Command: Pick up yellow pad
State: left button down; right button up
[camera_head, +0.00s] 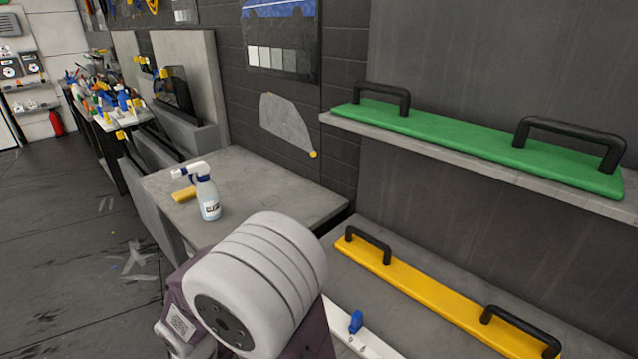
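A long yellow pad (431,300) with two black handles lies on the lower grey surface at the right. It runs from the middle of the view down towards the bottom right corner. Its near handle (520,327) and far handle (368,244) both stand up from its top. A small yellow block (184,194) also lies on the grey table behind the spray bottle, partly hidden by it. A white rounded link of my arm fills the bottom centre. Neither of my grippers is in view.
A green pad (470,140) with two black handles lies on the upper shelf (420,151), above the yellow one. A spray bottle (208,197) stands on the grey table (262,178). A small blue item (356,321) sits on a white strip near the bottom. Open floor is at left.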

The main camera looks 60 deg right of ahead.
aim_at(182, 197)
jog(key=z, duration=1.15)
jog(key=i+j, duration=0.1)
jog(key=j, duration=0.2)
jog(key=i+j+z, duration=0.1)
jog(key=j, duration=0.25)
jog(key=i+j+z, duration=0.1)
jog(key=i+j, duration=0.7)
jog(key=j, duration=0.15)
jog(key=i+j+z, duration=0.15)
jog(key=i+j, duration=0.25)
jog(key=i+j+z, duration=0.1)
jog(key=i+j, duration=0.25)
jog(key=j, duration=0.25)
